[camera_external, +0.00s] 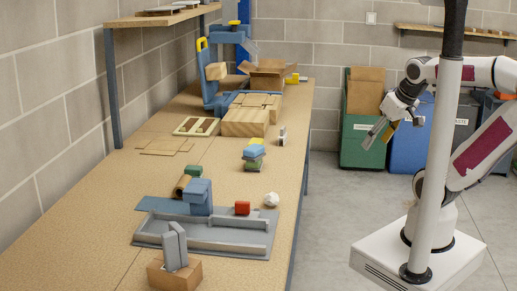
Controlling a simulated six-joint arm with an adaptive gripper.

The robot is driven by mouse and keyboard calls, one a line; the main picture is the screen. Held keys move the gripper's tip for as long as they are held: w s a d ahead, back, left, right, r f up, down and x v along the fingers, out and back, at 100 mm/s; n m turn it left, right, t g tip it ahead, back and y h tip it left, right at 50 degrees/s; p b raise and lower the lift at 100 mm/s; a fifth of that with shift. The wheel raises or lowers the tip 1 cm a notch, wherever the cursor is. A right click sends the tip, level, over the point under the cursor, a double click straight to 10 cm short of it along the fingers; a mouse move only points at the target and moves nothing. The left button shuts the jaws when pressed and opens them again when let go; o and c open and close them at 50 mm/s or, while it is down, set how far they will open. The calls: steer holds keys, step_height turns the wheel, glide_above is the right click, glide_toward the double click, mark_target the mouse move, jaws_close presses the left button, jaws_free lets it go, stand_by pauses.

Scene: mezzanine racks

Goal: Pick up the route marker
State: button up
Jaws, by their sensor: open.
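I cannot tell for certain which object is the route marker. Small candidates on the long workbench (90,225) are a red block (242,208) at the grey tray (262,224), a white faceted piece (271,200) near the tray's right corner, and a small upright pale piece (282,136) near the bench's right edge. A stack of blue, yellow and green pieces (253,156) sits between them. My gripper (393,132) is open and appears empty. It hangs to the right of the bench in the picture, apart from all of these objects.
Blue blocks (197,194) stand at the tray's back, and a wooden block with grey slabs (174,274) stands in front. Green (358,150) and blue bins (408,155) stand behind.

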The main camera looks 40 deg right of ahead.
steer(key=w+d+r+t+h, duration=0.1)
steer(key=w+d+r+t, duration=0.4)
steer(key=w, duration=1)
steer(key=w+d+r+n+t, duration=0.15)
steer(key=w+d, duration=0.45)
steer(key=w, duration=1)
steer(key=w+d+r+m+t+h, duration=0.15)
steer(key=w+d+r, duration=0.35)
steer(key=w, duration=1)
steer(key=w+d+f+n+t+y, duration=0.1)
steer(key=w+d+f+n+y, duration=0.15)
steer(key=w+f, duration=0.25)
steer(key=w+d+f+n+t+y, duration=0.1)
steer(key=w+f+n+y, duration=0.15)
steer(key=w+f, duration=0.3)
steer(key=s+f+y, duration=0.1)
steer(key=f+y, duration=0.1)
steer(key=f, duration=0.3)
steer(key=s+f+n+y, duration=0.1)
steer(key=f+y, duration=0.2)
steer(key=f, duration=0.3)
steer(key=s+f+n+g+y, duration=0.1)
steer(key=f+y, duration=0.2)
steer(key=f, duration=0.3)
steer(key=shift+s, duration=0.3)
steer(key=shift+s+a+f+n+g+y, duration=0.1)
steer(key=shift+s+f+n+g+y, duration=0.25)
steer(key=shift+f, duration=0.1)
